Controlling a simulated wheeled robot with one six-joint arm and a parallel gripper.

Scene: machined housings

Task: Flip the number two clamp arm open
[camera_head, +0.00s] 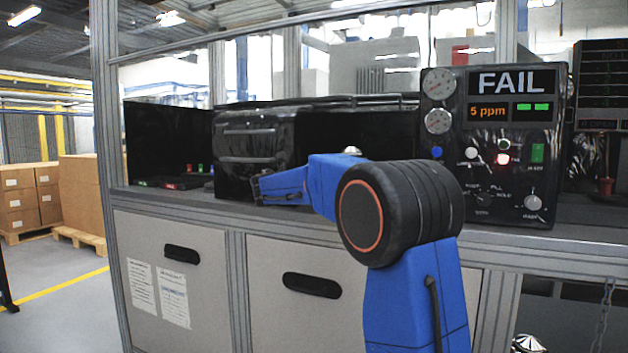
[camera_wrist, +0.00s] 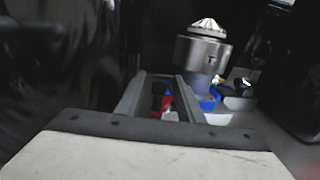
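No clamp arm can be made out in the head view. In the wrist view a small red and black part (camera_wrist: 165,100) shows between two grey fingers of my gripper (camera_wrist: 164,78); it may be a clamp, but I read no number on it. The fingers look apart, and I see no contact with the part. A silver metal housing (camera_wrist: 203,53) with a ribbed conical top stands upright just beyond to the right. Blue pieces (camera_wrist: 208,103) and a dark knob-like part (camera_wrist: 238,86) lie at its base. In the head view my gripper end is small and dark against the black box.
In the head view a black tester (camera_head: 495,140) reading FAIL and 5 ppm stands right on the grey bench (camera_head: 330,232). A glossy black box (camera_head: 253,155) stands behind my arm. Cardboard boxes (camera_head: 82,195) are at far left. The wrist view's left side is dark.

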